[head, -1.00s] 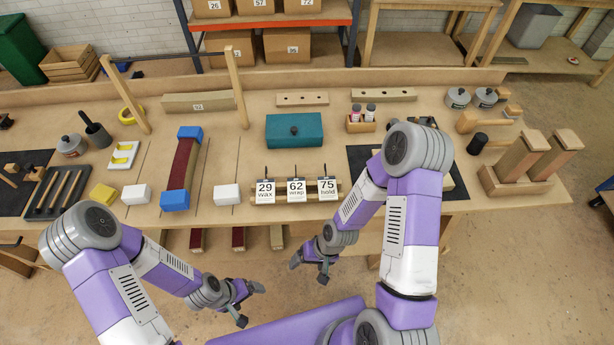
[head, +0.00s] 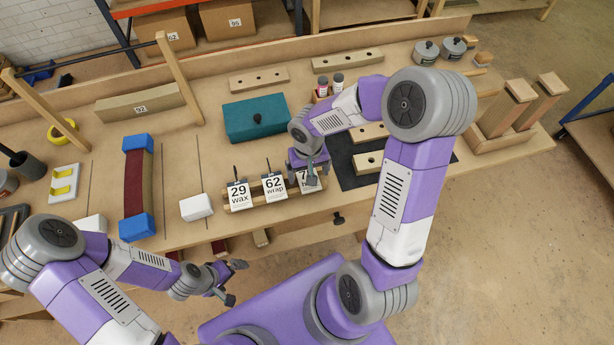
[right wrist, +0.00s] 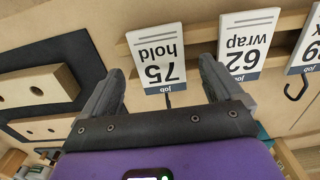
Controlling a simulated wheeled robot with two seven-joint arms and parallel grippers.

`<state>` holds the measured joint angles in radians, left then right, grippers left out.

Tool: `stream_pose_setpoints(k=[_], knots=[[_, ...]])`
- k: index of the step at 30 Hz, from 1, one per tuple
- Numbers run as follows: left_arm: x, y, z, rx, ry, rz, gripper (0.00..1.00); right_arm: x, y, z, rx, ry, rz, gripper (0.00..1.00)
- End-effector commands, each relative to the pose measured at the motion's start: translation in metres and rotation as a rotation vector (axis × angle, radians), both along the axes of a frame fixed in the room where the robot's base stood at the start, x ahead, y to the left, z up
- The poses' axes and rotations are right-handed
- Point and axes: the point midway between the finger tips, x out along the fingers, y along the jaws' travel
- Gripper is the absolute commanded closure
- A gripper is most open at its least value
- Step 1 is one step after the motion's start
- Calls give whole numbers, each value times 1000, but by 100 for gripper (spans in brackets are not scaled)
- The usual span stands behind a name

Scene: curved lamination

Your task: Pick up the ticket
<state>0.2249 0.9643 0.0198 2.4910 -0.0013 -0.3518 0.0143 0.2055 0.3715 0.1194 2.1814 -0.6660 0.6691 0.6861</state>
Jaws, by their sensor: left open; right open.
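Three white job tickets hang in a row on a wooden rail (head: 260,192) at the bench's front: "29 wax" (head: 238,194), "62 wrap" (head: 274,186) and "75 hold" (head: 312,182). In the head view my right gripper (head: 308,170) covers part of the "75 hold" ticket. In the right wrist view the right gripper (right wrist: 160,88) is open, and the "75 hold" ticket (right wrist: 157,58) stands between its fingers, apart from both. The "62 wrap" ticket (right wrist: 247,42) is just beyond the right-hand finger. My left gripper (head: 234,282) is open and empty, low in front of the bench.
A teal box (head: 256,116) stands behind the tickets. A white block (head: 196,207) and a red curved strip with blue end blocks (head: 137,229) lie to the left. A dark mat (head: 350,172) with wooden blocks lies right of the rail.

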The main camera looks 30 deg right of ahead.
Motion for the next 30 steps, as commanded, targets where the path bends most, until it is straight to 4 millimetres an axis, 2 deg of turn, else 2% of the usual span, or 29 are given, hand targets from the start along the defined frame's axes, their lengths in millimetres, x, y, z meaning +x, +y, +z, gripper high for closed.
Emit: stream_pose_setpoints(k=[1,4,13,24,25,30], knots=[[0,0,-5,0,0,0,0,0,0,-11,2,4,0,6],[0,0,-7,0,0,0,0,-1,0,-21,1,3,0,6],[0,0,-7,0,0,0,0,0,0,-24,2,0,-1,6],[0,0,-7,0,0,0,0,0,0,-24,2,0,0,63],[0,0,-7,0,0,0,0,0,0,-24,2,0,0,66],[0,0,-7,0,0,0,0,0,0,-24,2,0,0,66]])
